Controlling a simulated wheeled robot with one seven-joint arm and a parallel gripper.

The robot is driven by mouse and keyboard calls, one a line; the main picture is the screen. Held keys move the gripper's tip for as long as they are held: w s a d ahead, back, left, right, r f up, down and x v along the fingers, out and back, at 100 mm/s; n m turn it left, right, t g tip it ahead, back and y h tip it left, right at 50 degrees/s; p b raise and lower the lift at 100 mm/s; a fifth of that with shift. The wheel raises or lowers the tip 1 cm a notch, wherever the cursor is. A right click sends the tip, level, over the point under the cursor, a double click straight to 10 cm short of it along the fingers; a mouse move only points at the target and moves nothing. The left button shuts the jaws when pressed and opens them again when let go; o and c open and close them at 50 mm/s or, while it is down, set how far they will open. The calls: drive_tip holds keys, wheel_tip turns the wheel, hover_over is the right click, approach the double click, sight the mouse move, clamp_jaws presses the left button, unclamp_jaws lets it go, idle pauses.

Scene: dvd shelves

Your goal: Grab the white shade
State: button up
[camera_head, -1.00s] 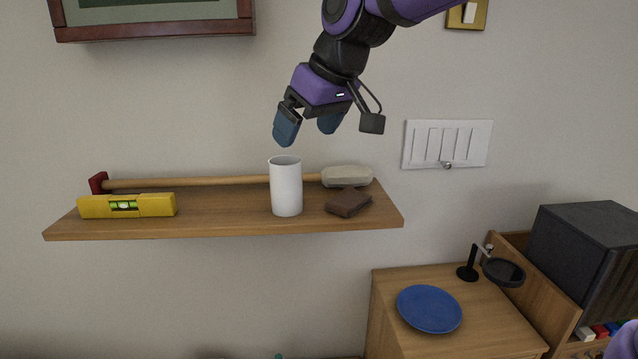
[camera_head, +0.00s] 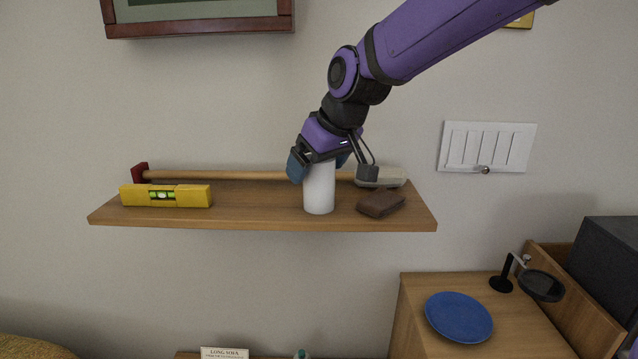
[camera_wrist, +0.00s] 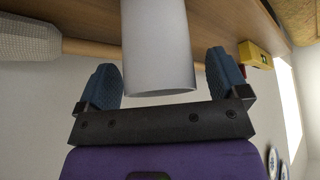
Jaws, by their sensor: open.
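The white shade (camera_head: 319,190) is a plain upright cylinder on the wooden wall shelf (camera_head: 260,217). My gripper (camera_head: 322,165) is at its upper part, with one blue finger to its left and the other to its right. In the wrist view the shade (camera_wrist: 157,50) lies between the two open fingers of my gripper (camera_wrist: 165,85), with a visible gap on each side. The shade's upper rim is partly hidden by my gripper in the head view.
On the shelf are a yellow level (camera_head: 166,196), a wooden-handled mallet (camera_head: 240,175), a brown block (camera_head: 381,203) and a pale oblong object (camera_head: 382,177). A picture frame (camera_head: 200,22) hangs above. A cabinet at lower right holds a blue plate (camera_head: 459,317).

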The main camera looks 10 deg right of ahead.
drive_tip(key=shift+w+a+f, duration=0.15)
drive_tip(key=shift+w+f, duration=0.05)
drive_tip(key=shift+f, duration=0.2)
drive_tip(key=c, duration=1)
drive_tip(key=shift+r, duration=0.1)
